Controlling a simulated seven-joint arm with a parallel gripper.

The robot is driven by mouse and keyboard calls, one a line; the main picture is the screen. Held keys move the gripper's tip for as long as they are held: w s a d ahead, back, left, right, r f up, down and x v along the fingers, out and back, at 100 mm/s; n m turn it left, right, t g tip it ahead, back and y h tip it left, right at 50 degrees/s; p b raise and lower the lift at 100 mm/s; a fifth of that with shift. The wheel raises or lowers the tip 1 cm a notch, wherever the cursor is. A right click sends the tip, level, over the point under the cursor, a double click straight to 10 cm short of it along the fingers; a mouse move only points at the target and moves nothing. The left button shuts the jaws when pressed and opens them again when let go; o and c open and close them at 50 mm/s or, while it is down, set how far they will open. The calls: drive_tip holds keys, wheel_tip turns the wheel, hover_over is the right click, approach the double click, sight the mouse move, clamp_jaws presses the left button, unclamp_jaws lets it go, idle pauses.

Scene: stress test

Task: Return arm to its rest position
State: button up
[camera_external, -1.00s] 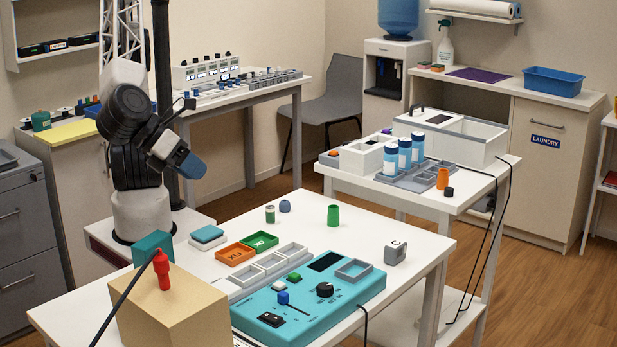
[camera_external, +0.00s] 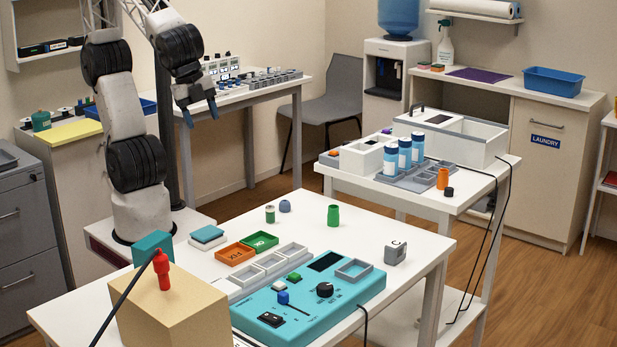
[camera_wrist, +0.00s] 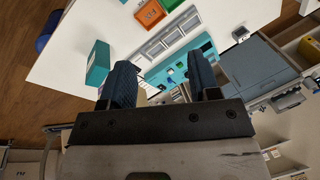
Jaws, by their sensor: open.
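My gripper (camera_external: 199,115) is raised high near the back of the white table in the external view, with its blue fingertips pointing down. It is open and empty, and clear of every object. In the wrist view, the two dark fingers of my gripper (camera_wrist: 162,85) stand apart with the white table and teal panel far below between them. My arm rises from its base at the table's left corner and bends over at the top.
The white table (camera_external: 405,225) holds a teal control panel (camera_external: 345,300), an orange tray (camera_external: 235,254), a green tray (camera_external: 262,241) and a tan box (camera_external: 185,310) with a red knob. A side table (camera_external: 465,190) carries blue bottles. A grey chair (camera_external: 335,95) stands behind.

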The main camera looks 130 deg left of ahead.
drive_tip(key=s+a+n+h, duration=0.1)
drive_tip(key=s+n+h, duration=0.1)
drive_tip(key=s+n, duration=0.3)
drive_tip(key=shift+s+a, duration=0.2)
drive_tip(key=shift+s, duration=0.3)
